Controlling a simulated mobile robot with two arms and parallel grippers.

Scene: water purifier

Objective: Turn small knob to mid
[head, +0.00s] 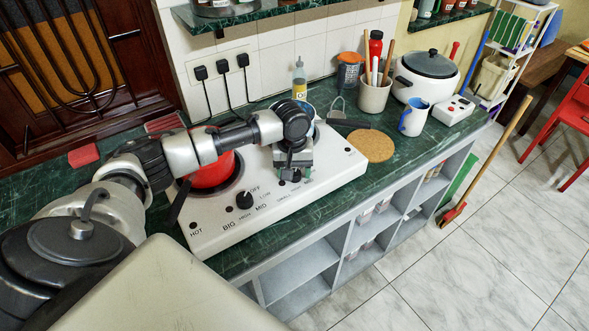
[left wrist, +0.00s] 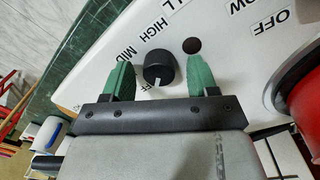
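The white cooktop (head: 330,160) lies on the green counter. In the left wrist view the small knob (left wrist: 158,66) is black and round, with a white mark pointing towards my gripper's palm. The printed words MID and HIGH stand beyond it. My left gripper (left wrist: 160,76) is open, with one green finger on each side of the knob. The left finger is nearer to it; contact cannot be told. In the head view my left gripper (head: 291,176) is over the cooktop and largely hides this knob. The big knob (head: 244,200) stands left of it. My right gripper is out of view.
A red pot (head: 210,173) stands on the left burner. Behind are a bottle (head: 299,82), a utensil holder (head: 374,97) and a rice cooker (head: 428,78). The cooktop's front edge is clear.

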